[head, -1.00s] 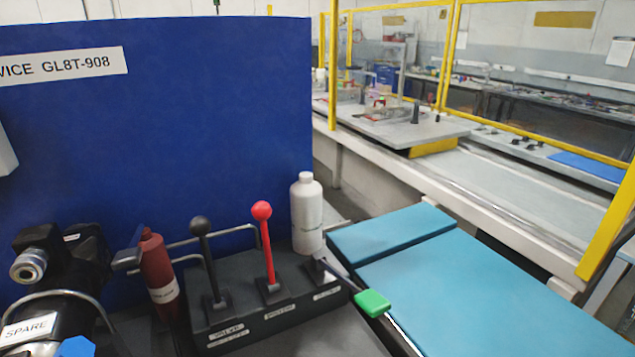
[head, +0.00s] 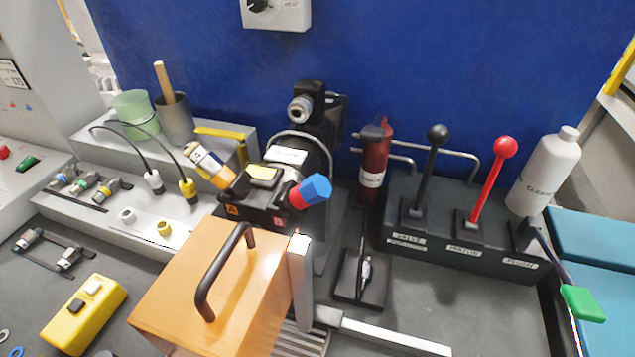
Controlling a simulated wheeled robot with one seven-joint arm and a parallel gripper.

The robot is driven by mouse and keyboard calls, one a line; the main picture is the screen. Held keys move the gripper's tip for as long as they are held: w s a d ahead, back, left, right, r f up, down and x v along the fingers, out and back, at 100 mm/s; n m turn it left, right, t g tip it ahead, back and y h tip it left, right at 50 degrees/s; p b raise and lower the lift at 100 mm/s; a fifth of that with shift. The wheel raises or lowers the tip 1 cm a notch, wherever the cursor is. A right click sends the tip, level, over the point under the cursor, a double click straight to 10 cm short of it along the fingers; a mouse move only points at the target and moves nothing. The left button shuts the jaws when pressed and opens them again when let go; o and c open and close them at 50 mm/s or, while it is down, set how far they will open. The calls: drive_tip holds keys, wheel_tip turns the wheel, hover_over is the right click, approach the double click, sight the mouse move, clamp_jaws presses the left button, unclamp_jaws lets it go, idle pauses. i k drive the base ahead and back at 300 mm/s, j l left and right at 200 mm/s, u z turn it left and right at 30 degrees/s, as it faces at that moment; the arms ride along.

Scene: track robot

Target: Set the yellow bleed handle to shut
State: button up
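No lever with a readable bleed label is in view. A flat yellow bar (head: 220,133) lies on top of the grey block at the back left, and I cannot tell whether it is the bleed handle or how it is set. On the black lever block (head: 455,250) stand a black-knobbed lever (head: 433,165), labelled VALVE, and a red-knobbed lever (head: 489,180), labelled PISTON, both near upright. A green-ended lever (head: 580,302), by the FLUSH label, slopes down to the right. My gripper is not in view.
An orange box (head: 225,285) with a black handle stands in front. Behind it is a black device with a blue-and-red knob (head: 311,191). A red bottle (head: 374,165) and a white bottle (head: 545,170) flank the levers. A yellow box (head: 84,313) lies at left.

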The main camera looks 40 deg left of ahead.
sight(239, 138)
drive_tip(key=u, duration=1.55)
drive_tip(key=j+u, duration=0.35)
drive_tip(key=u, duration=0.15)
